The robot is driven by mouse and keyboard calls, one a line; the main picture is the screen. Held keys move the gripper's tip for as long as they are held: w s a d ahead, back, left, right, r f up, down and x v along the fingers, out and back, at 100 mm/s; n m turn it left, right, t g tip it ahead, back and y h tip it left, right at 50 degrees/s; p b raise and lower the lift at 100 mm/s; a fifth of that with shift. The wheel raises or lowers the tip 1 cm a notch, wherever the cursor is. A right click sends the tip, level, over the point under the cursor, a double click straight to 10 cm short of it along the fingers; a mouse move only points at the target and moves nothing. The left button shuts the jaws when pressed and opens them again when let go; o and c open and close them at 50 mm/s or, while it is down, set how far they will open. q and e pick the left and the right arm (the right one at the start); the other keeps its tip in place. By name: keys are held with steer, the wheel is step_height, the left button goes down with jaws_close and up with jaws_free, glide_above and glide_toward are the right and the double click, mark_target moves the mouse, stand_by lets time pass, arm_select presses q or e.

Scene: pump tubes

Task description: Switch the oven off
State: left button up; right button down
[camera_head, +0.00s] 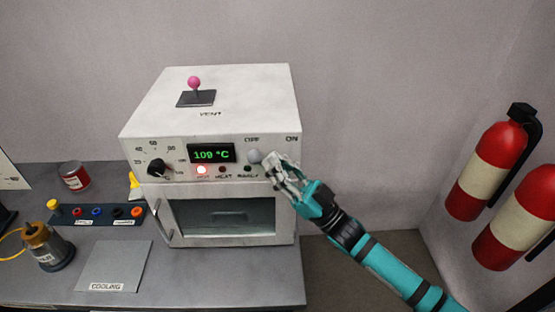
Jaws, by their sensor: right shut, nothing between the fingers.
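The white oven (220,119) stands on the bench, with its windowed door (225,216) closed. Its display (211,153) reads 109 °C in green, and a red lamp (202,171) glows below it. A light round switch knob (255,156) sits between the OFF and ON labels, nearer OFF. A black dial (157,168) is at the left of the panel. My right gripper (271,160) is shut and empty, with its fingertips right beside the switch knob; I cannot tell whether they touch. My left gripper is not in view.
A pink-topped vent lever (195,84) stands on the oven. A cooling plate (114,266), a brass-topped container (47,245), a strip of coloured plugs (98,214) and a red can (74,176) are on the left. Two fire extinguishers (487,171) are at right.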

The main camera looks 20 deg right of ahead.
steer(key=shift+s, duration=0.1)
steer(key=shift+w+a+r+n+g+p, duration=0.1)
steer(key=shift+w+a+n+g+p, duration=0.3)
steer(key=shift+n+g+p, duration=0.45)
steer(key=shift+s, duration=0.15)
